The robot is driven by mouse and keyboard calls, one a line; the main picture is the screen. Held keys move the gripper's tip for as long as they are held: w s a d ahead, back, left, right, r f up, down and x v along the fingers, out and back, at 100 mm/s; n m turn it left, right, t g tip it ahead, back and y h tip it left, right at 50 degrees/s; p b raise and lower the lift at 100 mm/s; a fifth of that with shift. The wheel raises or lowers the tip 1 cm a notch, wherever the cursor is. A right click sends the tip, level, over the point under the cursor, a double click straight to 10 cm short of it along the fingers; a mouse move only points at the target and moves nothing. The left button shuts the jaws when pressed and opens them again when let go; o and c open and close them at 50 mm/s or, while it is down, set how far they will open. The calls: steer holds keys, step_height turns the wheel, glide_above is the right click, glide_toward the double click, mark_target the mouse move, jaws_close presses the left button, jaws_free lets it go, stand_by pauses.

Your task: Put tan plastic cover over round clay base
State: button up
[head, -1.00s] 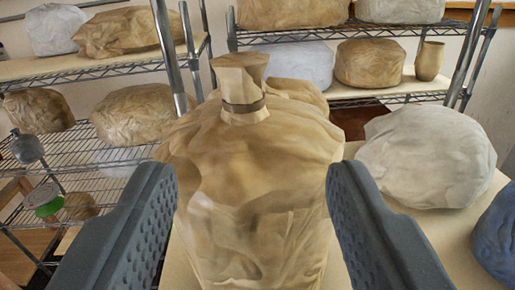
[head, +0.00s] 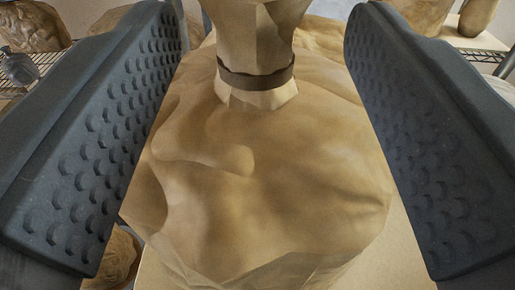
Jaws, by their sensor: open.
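The tan plastic cover (head: 250,180) fills the middle of the head view. It is a draped, wrinkled shape with a gathered neck (head: 258,35) at the top, tied by a dark brown band (head: 256,77). My gripper (head: 262,30) is open, one textured dark grey finger on each side of the neck. A gap shows between the neck and each finger, so I see no grip on it. I cannot make out a round clay base; whether anything lies under the cover is hidden.
A pale board (head: 385,262) shows below the cover. A tan wrapped lump (head: 115,258) is at the lower left. More wrapped lumps stand on wire shelves (head: 470,40) behind, and a grey bottle (head: 20,68) is at the left edge.

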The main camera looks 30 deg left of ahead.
steer(key=p+x, duration=0.3)
steer(key=x, duration=0.1)
steer(key=shift+a+r, duration=0.1)
steer(key=shift+r, duration=0.05)
steer(key=shift+w+a+f+p, duration=0.2)
steer(key=shift+w+a+p, duration=0.1)
steer(key=shift+w, duration=0.15)
jaws_close()
